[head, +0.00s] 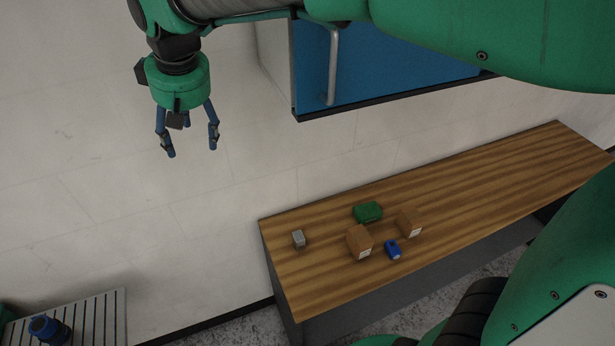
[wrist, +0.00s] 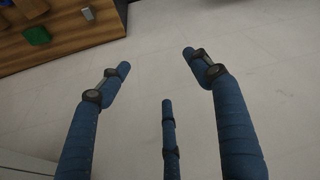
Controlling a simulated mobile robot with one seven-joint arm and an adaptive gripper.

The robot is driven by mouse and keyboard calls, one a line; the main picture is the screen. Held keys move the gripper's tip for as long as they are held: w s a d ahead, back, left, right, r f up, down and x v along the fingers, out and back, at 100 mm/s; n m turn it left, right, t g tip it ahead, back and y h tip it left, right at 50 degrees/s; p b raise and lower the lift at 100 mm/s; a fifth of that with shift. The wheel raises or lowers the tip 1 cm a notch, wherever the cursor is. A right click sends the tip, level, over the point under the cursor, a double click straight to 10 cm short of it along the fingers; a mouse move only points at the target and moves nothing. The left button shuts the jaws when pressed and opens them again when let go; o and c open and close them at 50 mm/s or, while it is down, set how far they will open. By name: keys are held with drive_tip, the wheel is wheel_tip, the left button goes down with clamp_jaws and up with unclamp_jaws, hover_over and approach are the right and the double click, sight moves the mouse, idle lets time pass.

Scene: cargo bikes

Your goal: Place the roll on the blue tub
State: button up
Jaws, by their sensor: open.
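My gripper (head: 192,148) is open and empty at the upper left of the head view, in front of the pale wall and apart from the bench. Its spread blue fingers fill the wrist view (wrist: 157,72), with nothing between them. A small blue container (head: 393,250), which may be the blue tub, sits on the wooden bench. A small grey object (head: 298,239) stands near the bench's left end; it also shows in the wrist view (wrist: 87,14). A green object (head: 368,212) lies farther back. I cannot tell which object is the roll.
Two brown boxes (head: 359,242) (head: 409,222) stand close to the blue container on the wooden bench (head: 480,190). The bench's right part is clear. A slatted surface (head: 100,325) at lower left holds another blue object (head: 48,329). A blue panel (head: 385,65) hangs above the bench.

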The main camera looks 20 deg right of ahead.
drive_tip(key=s+d+f+m+t, duration=0.1)
drive_tip(key=s+d+f+m, duration=0.1)
drive_tip(key=s+d, duration=0.9)
drive_tip(key=s+d+f+m+t+h, duration=0.1)
drive_tip(key=s+d+f+m, duration=0.2)
drive_tip(key=s+d, duration=0.8)
drive_tip(key=s+m, duration=0.1)
drive_tip(key=s, duration=0.1)
drive_tip(key=shift+s+f, duration=0.35)
drive_tip(key=shift+s, duration=0.05)
drive_tip(key=shift+d, duration=0.1)
wheel_tip(320, 180, down, 12)
drive_tip(key=b, duration=1.1)
drive_tip(key=shift+b, duration=0.4)
